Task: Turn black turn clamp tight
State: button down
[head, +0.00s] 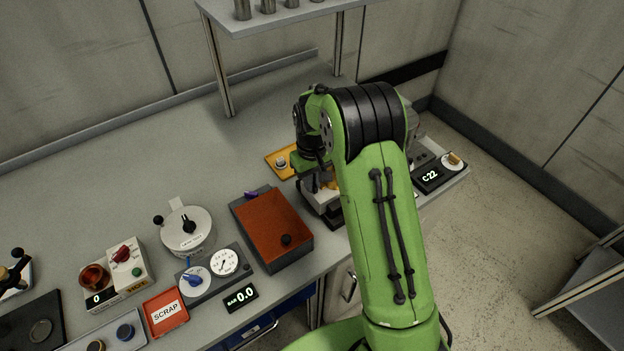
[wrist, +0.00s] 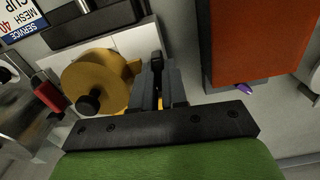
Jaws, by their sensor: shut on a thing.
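In the wrist view my gripper (wrist: 158,82) is shut on a narrow black piece (wrist: 157,65), which stands upright between the two grey fingers. It looks like the black turn clamp. It sits just right of a round yellow-brown part (wrist: 100,75) with a black knob (wrist: 90,102), in front of a white block (wrist: 138,42). The fingers hide most of the clamp, so I cannot tell how far it is turned. In the head view my green arm reaches down over the bench's right part and hides the clamp and the fingertips.
An orange-lidded box (head: 272,229) stands close left of my arm; it also shows at upper right in the wrist view (wrist: 262,40). A round lidded pot (head: 187,232), a gauge panel (head: 214,271) and a SCRAP tray (head: 166,312) stand farther left. A display box (head: 437,173) stands right.

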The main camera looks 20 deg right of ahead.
jog(key=m, duration=0.8)
jog(key=shift+m, duration=0.3)
jog(key=m, duration=0.4)
jog(key=shift+m+b, duration=0.3)
jog(key=shift+b, duration=0.1)
jog(key=shift+m, duration=1.9)
jog(key=shift+w+r, duration=0.1)
jog(key=c, duration=1.2)
grip_release()
jog(key=shift+o, duration=0.2)
notch_tip(320, 180, up, 16)
jog(key=p, duration=0.2)
